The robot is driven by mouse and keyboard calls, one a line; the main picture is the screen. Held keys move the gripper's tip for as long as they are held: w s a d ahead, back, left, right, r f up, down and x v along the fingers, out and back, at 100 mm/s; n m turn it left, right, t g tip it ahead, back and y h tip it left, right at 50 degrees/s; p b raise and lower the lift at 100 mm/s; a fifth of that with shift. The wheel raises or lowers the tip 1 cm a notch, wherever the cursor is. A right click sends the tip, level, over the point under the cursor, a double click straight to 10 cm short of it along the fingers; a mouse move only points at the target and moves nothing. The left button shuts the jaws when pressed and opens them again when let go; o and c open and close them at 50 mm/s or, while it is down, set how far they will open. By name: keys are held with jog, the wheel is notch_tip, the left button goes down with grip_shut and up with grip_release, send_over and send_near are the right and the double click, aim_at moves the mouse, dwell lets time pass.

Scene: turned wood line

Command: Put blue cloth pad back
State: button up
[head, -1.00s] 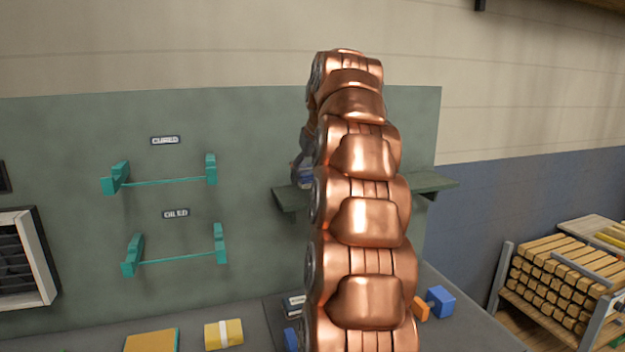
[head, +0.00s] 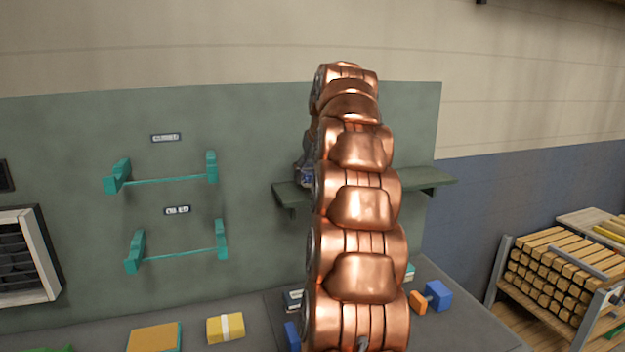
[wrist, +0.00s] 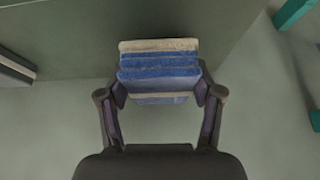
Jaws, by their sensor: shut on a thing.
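The blue cloth pad (wrist: 158,76), a block of blue and beige layers, is between the two fingers of my gripper (wrist: 160,92) in the wrist view. The fingers are shut on its sides. In the head view my copper arm hides most of the gripper; a small blue patch of the pad (head: 307,177) shows at the arm's left edge, in front of the wall shelf (head: 434,181). Whether the pad touches the shelf cannot be told.
Two teal racks (head: 166,181) (head: 180,256) hang on the green panel at the left, under small label plates. On the bench are a yellow block (head: 225,328), an orange-topped block (head: 153,338) and a blue block (head: 438,295). Stacked wood (head: 560,264) stands at right.

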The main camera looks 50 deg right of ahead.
jog(key=shift+f+p, duration=0.3)
jog(key=shift+f, duration=0.6)
jog(key=shift+f, duration=0.2)
jog(key=o, duration=1.5)
jog(key=shift+o, duration=0.2)
jog(key=shift+r, duration=0.1)
jog(key=shift+r, duration=0.15)
jog(key=shift+b+v, duration=0.9)
jog(key=shift+v, duration=2.6)
jog(key=shift+p+v, duration=0.85)
jog(key=shift+v, duration=1.65)
